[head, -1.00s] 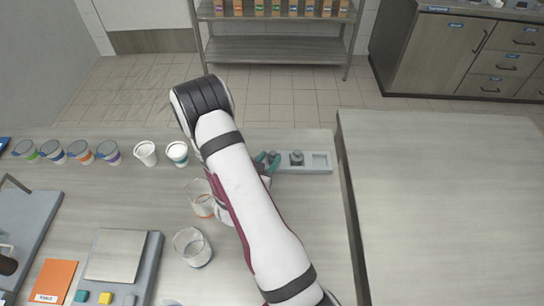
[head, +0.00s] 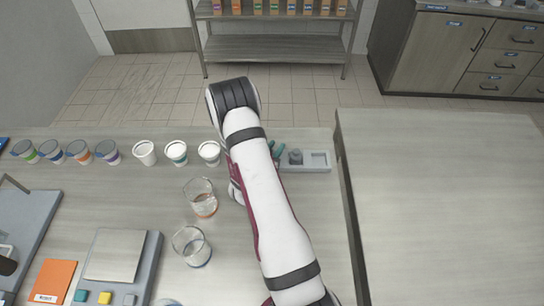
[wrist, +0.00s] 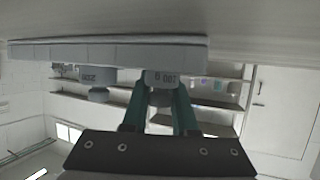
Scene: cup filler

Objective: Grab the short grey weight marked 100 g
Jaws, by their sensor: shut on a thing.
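The short grey weight marked 100 g (wrist: 161,77) shows upside down in the wrist view, its knob between the two teal fingers of my gripper (wrist: 160,104). My gripper is shut on it. The weight is against the pale tray (wrist: 60,53); I cannot tell whether it is lifted at all. In the head view my gripper (head: 275,149) is at the tray (head: 305,168), and my arm hides the held weight. A second grey weight (head: 295,157) stands in the tray to its right; it shows in the wrist view (wrist: 97,80), marked 200 g.
The tray's right slot (head: 319,160) is empty. A row of cups, including a white cup (head: 145,152), stands left of my arm. Two clear beakers, one (head: 201,198) near my arm and one (head: 191,247) closer, stand on the counter. A scale (head: 117,255) is at lower left.

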